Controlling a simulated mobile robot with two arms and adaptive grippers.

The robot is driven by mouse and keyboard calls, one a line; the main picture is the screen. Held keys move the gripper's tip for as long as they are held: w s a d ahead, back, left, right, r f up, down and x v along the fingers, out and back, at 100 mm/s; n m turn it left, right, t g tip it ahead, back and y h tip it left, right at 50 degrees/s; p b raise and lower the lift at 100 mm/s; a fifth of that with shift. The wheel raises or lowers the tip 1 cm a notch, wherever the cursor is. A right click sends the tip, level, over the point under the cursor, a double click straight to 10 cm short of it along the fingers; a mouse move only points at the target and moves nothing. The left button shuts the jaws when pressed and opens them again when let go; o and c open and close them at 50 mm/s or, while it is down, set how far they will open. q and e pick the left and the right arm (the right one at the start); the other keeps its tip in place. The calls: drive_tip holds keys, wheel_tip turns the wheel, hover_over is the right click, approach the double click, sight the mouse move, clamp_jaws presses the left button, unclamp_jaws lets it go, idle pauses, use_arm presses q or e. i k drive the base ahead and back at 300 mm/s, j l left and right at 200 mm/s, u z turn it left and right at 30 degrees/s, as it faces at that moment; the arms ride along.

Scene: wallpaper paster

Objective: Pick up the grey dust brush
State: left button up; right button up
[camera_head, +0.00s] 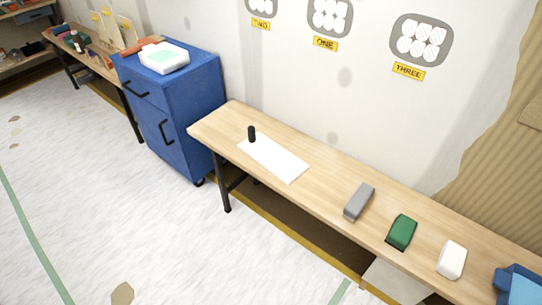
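The grey dust brush (359,202) looks like a long grey block. It lies on the wooden table (325,173), right of a white sheet and left of a green block. Nothing touches it and it is fully visible. Neither of my grippers shows in the head view.
On the same table are a white sheet (275,160), a black upright cylinder (252,134), a green block (402,232), a white block (451,260) and a blue object (517,284) at the right edge. A blue cabinet (182,125) stands left. The floor in front is mostly clear.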

sight(357, 202)
drive_tip(key=i+j+z, duration=0.2)
drive_tip(key=z, duration=0.3)
drive_tip(key=i+j+z, duration=0.15)
drive_tip(key=j+z, duration=0.3)
drive_tip(key=l, duration=0.15)
